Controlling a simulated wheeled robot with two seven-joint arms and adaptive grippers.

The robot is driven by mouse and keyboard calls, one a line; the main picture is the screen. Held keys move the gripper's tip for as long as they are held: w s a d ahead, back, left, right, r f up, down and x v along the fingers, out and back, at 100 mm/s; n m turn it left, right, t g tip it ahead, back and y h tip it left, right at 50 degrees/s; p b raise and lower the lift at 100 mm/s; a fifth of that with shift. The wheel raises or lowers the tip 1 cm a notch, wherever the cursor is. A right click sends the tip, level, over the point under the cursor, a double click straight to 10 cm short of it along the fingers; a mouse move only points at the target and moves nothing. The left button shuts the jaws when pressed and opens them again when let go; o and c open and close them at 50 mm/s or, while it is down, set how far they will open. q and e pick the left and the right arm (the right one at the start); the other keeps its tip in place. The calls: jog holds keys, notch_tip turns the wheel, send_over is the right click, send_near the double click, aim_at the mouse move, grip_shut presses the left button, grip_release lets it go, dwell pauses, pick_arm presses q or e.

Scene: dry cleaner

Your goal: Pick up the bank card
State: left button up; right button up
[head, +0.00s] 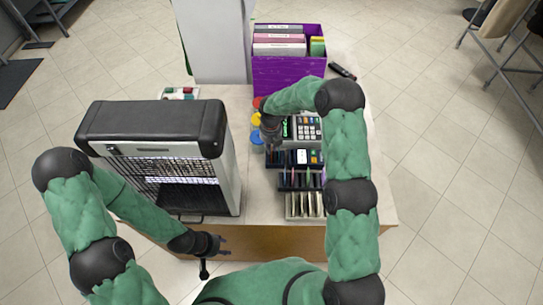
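I cannot single out the bank card for certain. Several small cards or slips stand in a dark slotted rack (288,180) on the counter, and a few small coloured and white pieces (302,156) lie just behind it. My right gripper (272,142) points down beside the left edge of a card terminal or calculator (307,128), left of and behind the rack. Its fingers are small and dark, so whether they are open or hold anything is unclear. My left gripper (222,245) is in front of the counter's front edge, with its fingers apart and empty.
A large black and grey machine (150,125) stands on the left of the counter (255,208). A purple box of folders (288,76) is at the back, with a dark pen-like object (342,72) beside it. Yellow and blue round items (257,138) lie near my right gripper.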

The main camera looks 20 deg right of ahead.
notch_tip(320, 180, down, 4)
jog(key=shift+f, duration=0.15)
grip_shut()
dwell(0.3)
notch_tip(320, 180, up, 10)
jog(key=shift+p, duration=0.3)
